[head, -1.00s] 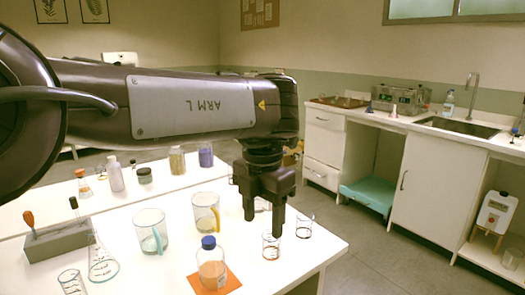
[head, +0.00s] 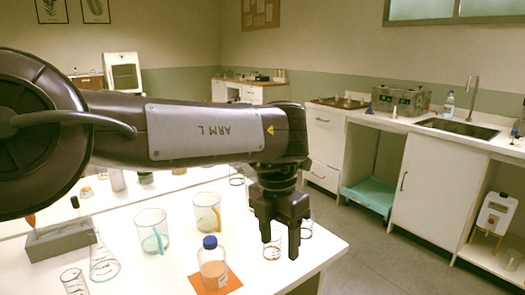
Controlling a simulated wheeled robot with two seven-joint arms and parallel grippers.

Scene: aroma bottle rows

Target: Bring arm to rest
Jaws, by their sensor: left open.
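My left arm comes in from the left, and my left gripper (head: 280,242) points down above the right end of the white table (head: 130,285). Its two fingers are apart with nothing between them. A small glass beaker (head: 271,252) shows behind and beside the fingers, partly hidden. A blue-capped bottle (head: 212,264) of tan liquid stands upright on an orange mat (head: 230,284), left of the gripper and apart from it. My right gripper is not in view.
A counter with a sink (head: 458,127) stands at right, with open floor between.

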